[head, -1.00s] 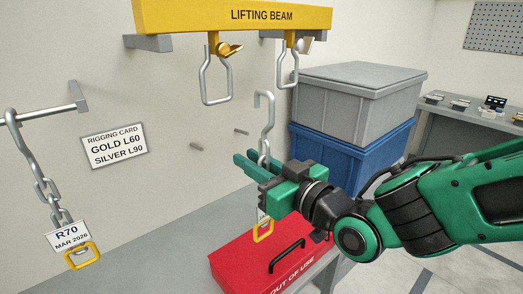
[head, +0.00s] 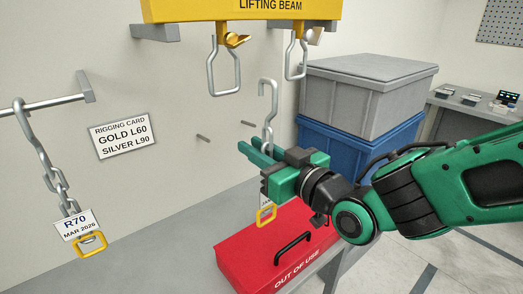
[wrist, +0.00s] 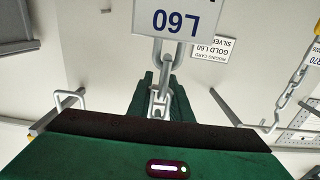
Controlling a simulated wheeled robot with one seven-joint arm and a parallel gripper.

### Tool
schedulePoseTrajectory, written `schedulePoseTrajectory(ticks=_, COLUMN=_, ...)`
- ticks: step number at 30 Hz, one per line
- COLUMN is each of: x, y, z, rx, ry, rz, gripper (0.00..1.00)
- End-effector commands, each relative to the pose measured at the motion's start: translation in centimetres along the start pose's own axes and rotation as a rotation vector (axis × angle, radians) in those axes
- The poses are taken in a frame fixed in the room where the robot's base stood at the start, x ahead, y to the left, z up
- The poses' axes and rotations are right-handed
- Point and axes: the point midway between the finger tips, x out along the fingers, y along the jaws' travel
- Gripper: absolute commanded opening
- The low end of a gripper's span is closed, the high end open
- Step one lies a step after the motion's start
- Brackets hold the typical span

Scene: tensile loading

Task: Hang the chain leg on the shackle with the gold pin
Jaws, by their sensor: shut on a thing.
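My gripper (head: 262,152) is shut on a chain leg (head: 268,115), which hangs upright with its open hook at the top and a yellow ring (head: 266,216) below. In the wrist view its links (wrist: 165,78) run between the fingers, and its tag (wrist: 175,20) reads L60, upside down. The shackle with the gold pin (head: 224,72) hangs empty under the lifting beam (head: 270,10), left of and a little above the held hook. The held hook is apart from both shackles.
Another chain leg (head: 52,165), tagged R70, hangs on a wall rail (head: 45,103) at left. A rigging card (head: 123,136) reads GOLD L60, SILVER L90. A red OUT OF USE box (head: 245,255) lies below the gripper. Grey (head: 365,105) and blue (head: 350,150) crates stand behind the arm.

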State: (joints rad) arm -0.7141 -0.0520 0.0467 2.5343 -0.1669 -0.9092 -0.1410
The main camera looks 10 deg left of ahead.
Motion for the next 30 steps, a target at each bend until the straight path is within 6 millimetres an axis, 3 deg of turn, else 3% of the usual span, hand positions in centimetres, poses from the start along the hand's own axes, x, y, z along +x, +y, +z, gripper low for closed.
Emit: schedulePoseTrajectory(ticks=30, x=6.2, y=-0.2, z=-0.2, rx=0.002, ry=0.005, rz=-0.002, gripper=0.0)
